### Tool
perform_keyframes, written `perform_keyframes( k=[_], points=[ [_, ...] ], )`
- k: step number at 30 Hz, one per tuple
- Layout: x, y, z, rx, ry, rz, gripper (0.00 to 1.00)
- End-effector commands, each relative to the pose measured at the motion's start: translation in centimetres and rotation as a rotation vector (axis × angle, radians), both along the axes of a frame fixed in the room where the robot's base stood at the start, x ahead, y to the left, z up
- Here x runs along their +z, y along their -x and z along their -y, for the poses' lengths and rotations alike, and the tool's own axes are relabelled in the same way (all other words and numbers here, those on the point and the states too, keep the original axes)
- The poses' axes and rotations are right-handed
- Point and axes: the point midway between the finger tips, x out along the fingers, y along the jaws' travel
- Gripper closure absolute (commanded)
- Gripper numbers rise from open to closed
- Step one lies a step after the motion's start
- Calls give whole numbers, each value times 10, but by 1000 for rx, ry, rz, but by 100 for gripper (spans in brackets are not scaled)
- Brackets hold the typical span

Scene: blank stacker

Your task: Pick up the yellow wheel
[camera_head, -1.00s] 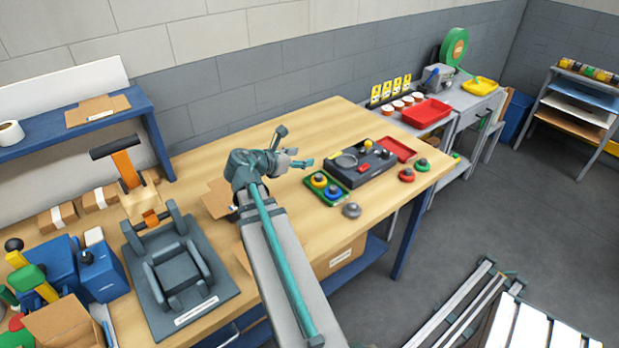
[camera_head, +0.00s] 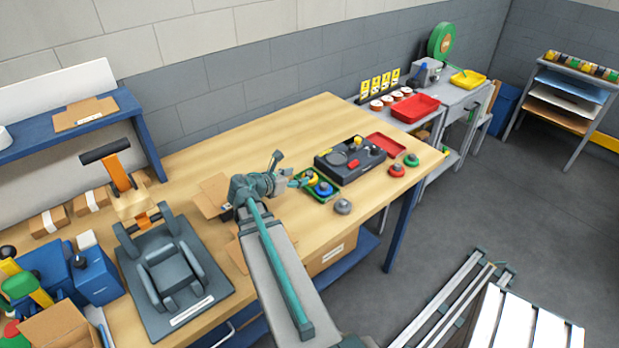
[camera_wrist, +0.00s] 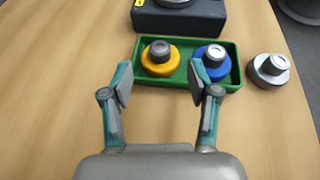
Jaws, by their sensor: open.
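The yellow wheel (camera_wrist: 160,60) has a grey hub and sits in the left half of a green tray (camera_wrist: 184,86), beside a blue wheel (camera_wrist: 211,64). In the head view the yellow wheel (camera_head: 312,178) is partly hidden by my gripper (camera_head: 296,179). In the wrist view my gripper (camera_wrist: 160,88) is open and empty. Its fingertips are on the near side of the tray, with the yellow wheel between and just beyond them. I cannot tell the exact gap between the fingers and the wheel.
A grey wheel (camera_wrist: 269,68) lies on the table right of the tray. A black fixture (camera_head: 349,158) stands behind the tray. Red (camera_head: 396,170) and green (camera_head: 411,159) wheels lie further right. A large grey fixture (camera_head: 168,275) stands at left. Bare tabletop surrounds the tray's near side.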

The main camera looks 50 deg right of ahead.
Motion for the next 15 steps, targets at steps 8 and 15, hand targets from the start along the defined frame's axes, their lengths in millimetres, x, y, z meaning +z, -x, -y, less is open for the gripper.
perform_keyframes(
  k=[8, 15],
  points=[
    [-12, 3, 33, -3, -2, -1, 40],
    [-22, 6, 55, 0, 0, 0, 40]
  ],
)
